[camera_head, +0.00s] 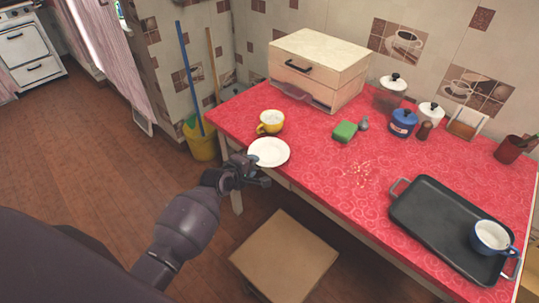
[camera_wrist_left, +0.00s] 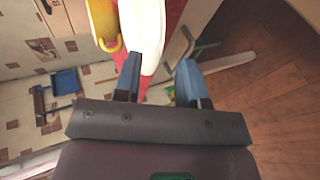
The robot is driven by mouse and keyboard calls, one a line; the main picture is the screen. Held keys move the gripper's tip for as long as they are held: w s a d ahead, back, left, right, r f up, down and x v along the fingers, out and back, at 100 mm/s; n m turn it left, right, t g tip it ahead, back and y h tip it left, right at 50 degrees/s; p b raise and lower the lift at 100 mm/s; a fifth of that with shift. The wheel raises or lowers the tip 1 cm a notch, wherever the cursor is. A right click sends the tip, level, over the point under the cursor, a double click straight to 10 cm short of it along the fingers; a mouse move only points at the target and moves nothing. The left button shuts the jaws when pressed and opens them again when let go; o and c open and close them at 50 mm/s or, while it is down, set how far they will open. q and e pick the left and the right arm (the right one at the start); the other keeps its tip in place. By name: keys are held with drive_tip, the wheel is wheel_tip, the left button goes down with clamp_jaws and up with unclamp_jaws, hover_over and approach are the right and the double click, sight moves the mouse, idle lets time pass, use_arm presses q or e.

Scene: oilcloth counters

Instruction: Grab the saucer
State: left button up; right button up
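The white saucer (camera_head: 269,152) lies at the near left edge of the red counter, in front of a yellow cup (camera_head: 270,122). My left gripper (camera_head: 254,172) is at the saucer's near rim, beside the counter edge. In the left wrist view the gripper (camera_wrist_left: 158,72) has its two fingers apart, with the saucer (camera_wrist_left: 150,25) beyond the fingertips, nearer the left finger. I cannot tell whether a finger touches the saucer. The yellow cup also shows in the left wrist view (camera_wrist_left: 103,22). My right gripper is not in view.
The red counter (camera_head: 330,170) also holds a wooden bread box (camera_head: 320,62), a green sponge (camera_head: 345,131), several lidded pots, and a black tray (camera_head: 430,225) with a blue cup (camera_head: 490,238). A stool (camera_head: 284,258) stands below the counter's front edge.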

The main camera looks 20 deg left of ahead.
use_arm(q)
drive_tip(key=shift+x, duration=0.85)
drive_tip(key=shift+r, duration=0.1)
clamp_jaws()
